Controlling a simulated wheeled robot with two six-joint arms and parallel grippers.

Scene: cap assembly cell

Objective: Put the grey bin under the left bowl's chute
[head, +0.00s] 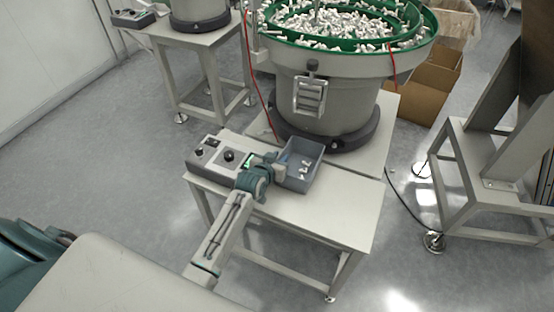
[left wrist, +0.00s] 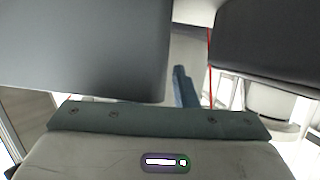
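The grey bin (head: 295,182) is an open box on the front part of the table by the large bowl feeder, with a few small white parts inside. The feeder's metal chute (head: 310,97) hangs on the front of its bowl (head: 340,65). The bin is below and in front of the chute, slightly left. My left gripper (head: 279,162) is at the bin's left wall, apparently closed on it. In the left wrist view, the bin's dark wall (left wrist: 85,45) fills the upper left. One blue finger (left wrist: 185,88) shows beside it; the other is hidden. My right gripper is not visible.
A control box (head: 222,157) stands on the table (head: 345,215) left of the bin. The tabletop right of the bin is clear. Another feeder (head: 200,12) stands at the back left. Cardboard boxes (head: 415,100) and a metal stand (head: 500,190) are to the right.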

